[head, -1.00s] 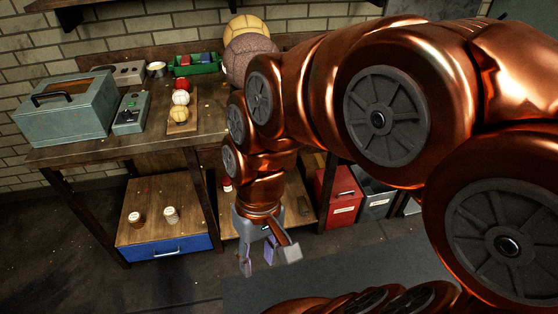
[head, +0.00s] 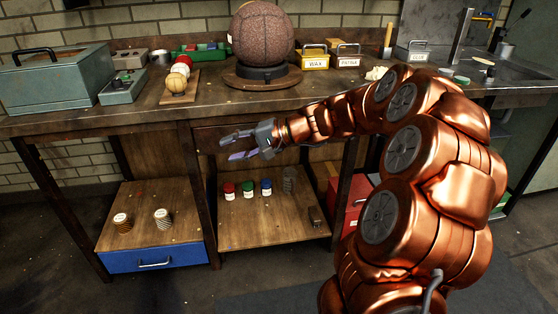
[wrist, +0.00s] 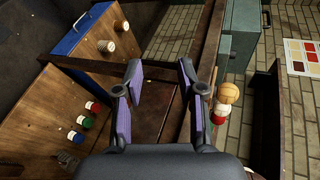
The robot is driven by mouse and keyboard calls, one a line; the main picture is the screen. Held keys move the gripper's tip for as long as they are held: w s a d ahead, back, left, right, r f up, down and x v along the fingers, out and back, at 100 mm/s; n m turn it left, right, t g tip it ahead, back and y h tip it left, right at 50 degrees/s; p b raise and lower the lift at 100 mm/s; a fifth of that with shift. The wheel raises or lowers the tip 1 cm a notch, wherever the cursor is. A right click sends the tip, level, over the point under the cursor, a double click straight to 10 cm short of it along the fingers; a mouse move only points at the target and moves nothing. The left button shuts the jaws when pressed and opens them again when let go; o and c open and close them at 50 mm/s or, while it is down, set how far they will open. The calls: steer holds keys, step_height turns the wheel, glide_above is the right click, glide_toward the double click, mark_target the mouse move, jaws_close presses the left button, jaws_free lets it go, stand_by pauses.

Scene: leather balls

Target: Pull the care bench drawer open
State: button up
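The wooden care bench (head: 130,118) spans the head view. A blue drawer front (head: 180,254) with a silver bar handle (head: 155,264) sits under its lower left shelf and looks shut. The blue front (wrist: 80,30) also shows at the upper left of the wrist view. My gripper (head: 235,146) is in front of the bench's middle, below the top, pointing left. It is above and right of the blue drawer and apart from it. In the wrist view my gripper (wrist: 160,74) has its two purple-padded fingers spread with nothing between them.
Red, green and blue jars (head: 248,189) stand on the middle lower shelf below my gripper. The floor before the drawer looks clear.

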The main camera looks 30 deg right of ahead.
steer(key=w+d+f+m+t+h+b, duration=0.25)
steer(key=d+f+b, duration=0.2)
steer(key=d, duration=0.75)
steer(key=w+d+f+m+t+h+b, duration=0.15)
steer(key=d+f+m+t+b, duration=0.3)
steer(key=d, duration=0.65)
steer(key=shift+n+g, duration=0.3)
steer(key=shift+n, duration=0.2)
steer(key=shift+b+x, duration=0.45)
steer(key=shift+x, duration=3.45)
steer(key=shift+d+f, duration=0.1)
steer(key=shift+f, duration=0.1)
jaws_close()
